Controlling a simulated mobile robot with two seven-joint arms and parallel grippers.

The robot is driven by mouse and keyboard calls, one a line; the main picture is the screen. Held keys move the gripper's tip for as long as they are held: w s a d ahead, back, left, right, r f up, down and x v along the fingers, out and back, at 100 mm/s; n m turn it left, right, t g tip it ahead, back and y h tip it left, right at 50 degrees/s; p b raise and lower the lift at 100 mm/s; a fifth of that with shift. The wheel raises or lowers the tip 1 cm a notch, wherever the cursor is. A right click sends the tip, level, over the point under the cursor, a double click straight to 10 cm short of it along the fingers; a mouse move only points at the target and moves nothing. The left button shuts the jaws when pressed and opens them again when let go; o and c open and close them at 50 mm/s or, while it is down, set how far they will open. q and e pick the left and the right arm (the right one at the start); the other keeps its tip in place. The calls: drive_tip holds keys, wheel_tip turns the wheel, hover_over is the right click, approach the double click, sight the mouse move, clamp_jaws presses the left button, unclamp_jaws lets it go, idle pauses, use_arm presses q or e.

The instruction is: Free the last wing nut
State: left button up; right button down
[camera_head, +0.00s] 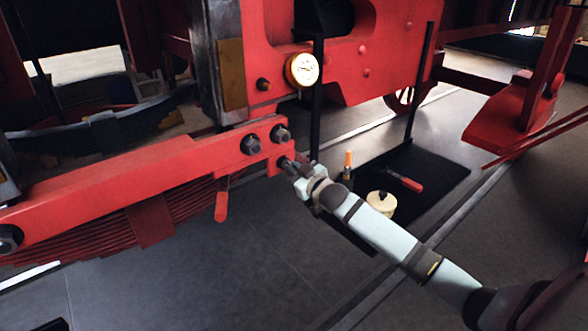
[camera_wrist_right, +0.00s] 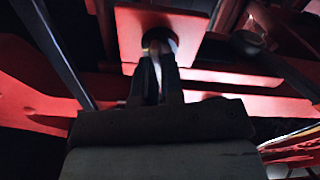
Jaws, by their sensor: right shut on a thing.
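My right gripper (camera_head: 291,167) reaches in from the lower right to the end of a red bar (camera_head: 150,172). It is shut on a small part at the bar's lower right corner, probably the wing nut, mostly hidden by the fingers. In the right wrist view the two fingers (camera_wrist_right: 158,65) point up together at a dark round opening (camera_wrist_right: 158,40) in a red plate (camera_wrist_right: 130,38). Two dark bolt heads or nuts, one on the right (camera_head: 280,133) and one on the left (camera_head: 251,145), sit just above the gripper. My left gripper is not in view.
A black mat or tray (camera_head: 440,165) on the floor carries a cream pot (camera_head: 381,205), a red-handled tool (camera_head: 405,181) and an orange-topped item (camera_head: 348,160). A gauge (camera_head: 302,69) sits above the gripper. A red handle (camera_head: 221,205) hangs below the bar. Open floor (camera_head: 240,265) lies in front.

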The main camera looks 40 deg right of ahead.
drive_tip(key=shift+r+n, duration=0.1)
drive_tip(key=shift+n, duration=0.2)
drive_tip(key=c, duration=1.2)
unclamp_jaws()
drive_tip(key=shift+w, duration=0.1)
drive_tip(key=shift+c, duration=0.2)
drive_tip(key=s+d+b, duration=0.1)
drive_tip(key=s+b, duration=0.1)
drive_tip(key=s, duration=1.1)
drive_tip(key=shift+s, duration=0.4)
